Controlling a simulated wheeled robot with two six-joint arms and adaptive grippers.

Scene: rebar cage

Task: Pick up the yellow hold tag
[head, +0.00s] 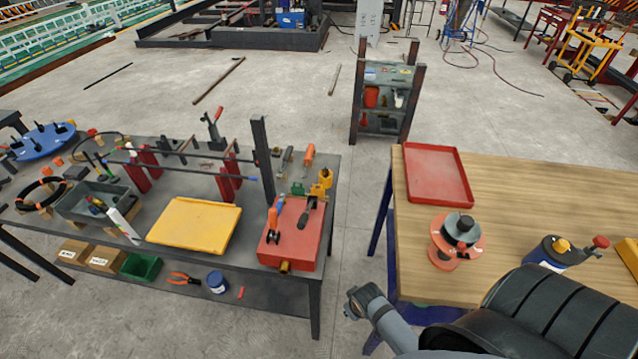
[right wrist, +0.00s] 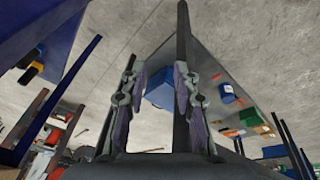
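I cannot make out for certain which item is the yellow hold tag. A small yellow item (head: 322,183) stands at the back right corner of the red box (head: 290,246) on the dark workbench; it is too small to identify. Another yellow piece (head: 629,254) is cut off at the right edge, on the wooden table. My right gripper (head: 362,302) is low between the two tables, beside the wooden table's front left corner. In the right wrist view its two fingers (right wrist: 158,95) are apart with nothing between them. My left gripper is not in view.
The dark workbench (head: 335,215) holds a yellow tray (head: 195,223), a grey bin (head: 95,203) and tools. The wooden table (head: 495,190) holds a red tray (head: 437,174) and an orange spool (head: 455,243). A small shelf rack (head: 412,95) stands behind. Bare floor separates the tables.

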